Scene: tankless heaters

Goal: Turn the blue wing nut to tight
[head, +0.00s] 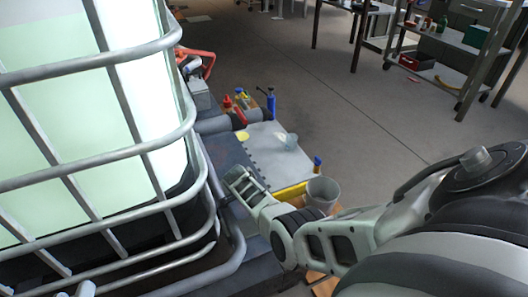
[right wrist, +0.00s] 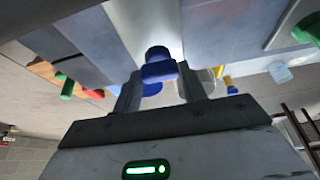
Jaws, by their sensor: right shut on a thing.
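The blue wing nut (right wrist: 158,70) shows in the middle of the right wrist view, in front of a light grey surface. My right gripper (right wrist: 160,88) has one finger on each side of it and is shut on it. Parts of the nut's blue wings show between and beside the fingers. In the head view my right gripper (head: 236,180) reaches in from the right, close beside the metal cage; the nut itself is hidden there. How far the nut is turned cannot be told. My left gripper is not in view.
A caged pale-green tank (head: 75,110) fills the left of the head view, its bars close to my right gripper. A grey cup (head: 323,193) stands by my right forearm. Red bottles (head: 227,102) and a blue tool (head: 271,103) stand farther back. Open floor lies beyond.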

